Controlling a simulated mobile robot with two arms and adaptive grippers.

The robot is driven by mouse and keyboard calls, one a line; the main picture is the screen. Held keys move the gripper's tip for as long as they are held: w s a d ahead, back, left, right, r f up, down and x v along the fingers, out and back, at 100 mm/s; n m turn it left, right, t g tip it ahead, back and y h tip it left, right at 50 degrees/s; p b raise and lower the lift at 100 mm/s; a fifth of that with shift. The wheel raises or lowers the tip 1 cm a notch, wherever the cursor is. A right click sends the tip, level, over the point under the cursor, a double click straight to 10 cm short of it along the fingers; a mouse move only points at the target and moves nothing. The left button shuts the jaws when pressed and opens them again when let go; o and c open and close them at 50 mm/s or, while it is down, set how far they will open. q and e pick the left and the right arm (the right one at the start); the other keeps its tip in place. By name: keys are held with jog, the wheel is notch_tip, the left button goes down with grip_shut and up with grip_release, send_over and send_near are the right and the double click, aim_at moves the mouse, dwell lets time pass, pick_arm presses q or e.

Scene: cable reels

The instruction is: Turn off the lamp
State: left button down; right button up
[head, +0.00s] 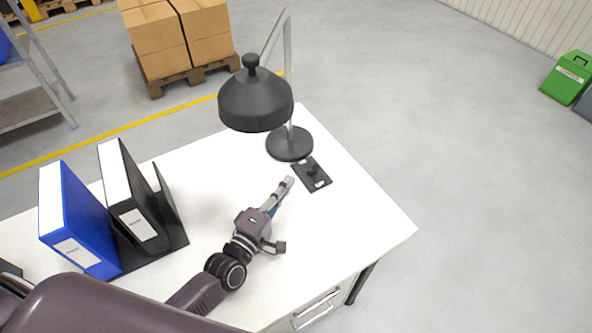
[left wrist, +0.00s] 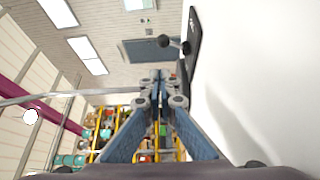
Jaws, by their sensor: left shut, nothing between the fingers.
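A desk lamp with a dark shade (head: 256,102) and a round black base (head: 289,145) stands at the far end of the white desk. I cannot tell whether it is lit. A black switch plate (head: 319,181) with a small lever (head: 312,170) lies in front of the base. In the left wrist view the plate (left wrist: 194,35) shows at the top, its ball-ended lever (left wrist: 166,41) sticking out. My left gripper (head: 289,182) is shut and empty, just left of the plate and apart from the lever; its fingertips (left wrist: 158,78) point towards it. My right gripper is out of view.
The white desk (head: 365,225) is clear to the right of my arm. A blue binder (head: 75,220) and a black binder (head: 130,195) stand in a holder at the left. Boxes (head: 180,35) on a pallet and a shelf rack stand beyond the desk.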

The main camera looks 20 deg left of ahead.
pick_arm(q)
jog(key=shift+v, duration=1.7)
jog(key=shift+r, duration=0.1)
